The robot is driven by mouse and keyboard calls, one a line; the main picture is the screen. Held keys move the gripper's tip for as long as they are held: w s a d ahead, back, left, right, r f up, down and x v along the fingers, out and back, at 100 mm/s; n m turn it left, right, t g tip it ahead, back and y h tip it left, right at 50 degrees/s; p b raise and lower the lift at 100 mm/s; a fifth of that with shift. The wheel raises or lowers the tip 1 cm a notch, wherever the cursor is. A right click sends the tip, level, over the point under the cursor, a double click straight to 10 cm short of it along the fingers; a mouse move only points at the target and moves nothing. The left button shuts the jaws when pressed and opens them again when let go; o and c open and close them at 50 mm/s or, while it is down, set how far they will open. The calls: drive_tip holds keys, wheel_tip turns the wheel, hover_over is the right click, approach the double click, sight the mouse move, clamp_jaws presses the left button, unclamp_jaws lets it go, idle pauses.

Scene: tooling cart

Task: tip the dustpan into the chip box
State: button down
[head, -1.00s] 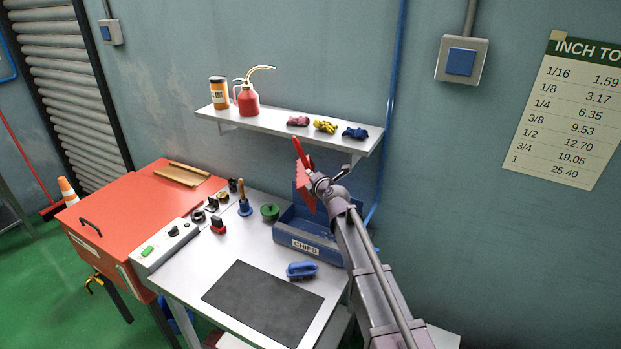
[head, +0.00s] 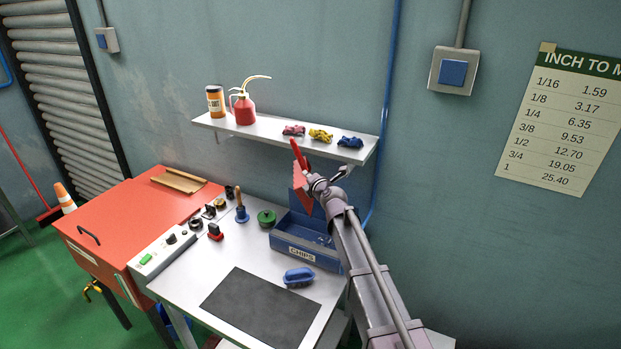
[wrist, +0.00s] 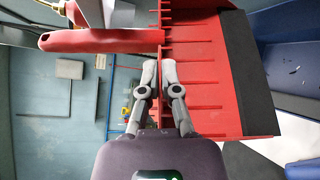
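The red dustpan (head: 302,192) is held steeply tilted over the back of the blue chip box (head: 285,244), which has a CHIPS label. Its red handle (head: 298,152) points up. In the wrist view the dustpan's ribbed red pan (wrist: 195,60) has a dark lip on the right, the side toward the blue box (wrist: 295,55). My gripper (head: 318,184) is closed on the pan's rear edge, with one finger (wrist: 160,80) on each side. A few small pale bits show in the box. My arm hides its right part.
A blue brush (head: 299,277), a dark mat (head: 262,308) and a green round item (head: 266,217) are on the bench. The red cabinet (head: 135,215) stands left.

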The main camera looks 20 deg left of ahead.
idle(0.4)
drive_tip(key=shift+f+b, duration=1.4)
drive_tip(key=shift+b, duration=0.2)
drive_tip(key=shift+r, duration=0.1)
drive_tip(key=shift+r+p, duration=1.4)
drive_tip(key=shift+p, duration=0.15)
drive_tip(key=shift+f, duration=0.1)
drive_tip(key=shift+f+b, duration=1.4)
drive_tip(key=shift+b, duration=0.15)
drive_tip(key=shift+r, duration=0.1)
wheel_tip(320, 180, up, 3)
drive_tip(key=p, duration=0.3)
